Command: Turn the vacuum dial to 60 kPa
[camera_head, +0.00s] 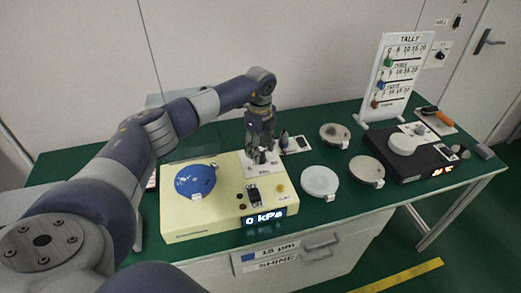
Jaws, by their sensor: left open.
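A cream-coloured vacuum unit (190,225) stands on the green bench, with a blue round plate (196,181) on its left part. Its lit display (263,218) reads 0 kPa. A dark rocker switch (253,193) and a small yellow button (280,188) sit above the display. My left gripper (262,158) points down over a white labelled plate (247,168) at the unit's back right, fingers open. The vacuum dial is not clearly visible; the fingers hide the middle of that plate. I cannot tell whether they touch anything. My right gripper is out of view.
Pale discs (320,182) with handles lie right of the unit. A black unit (425,160) with a white knob (403,144), a tally board (391,75) and an orange-handled tool (437,116) stand further right. Bare green bench (325,213) shows near the front edge.

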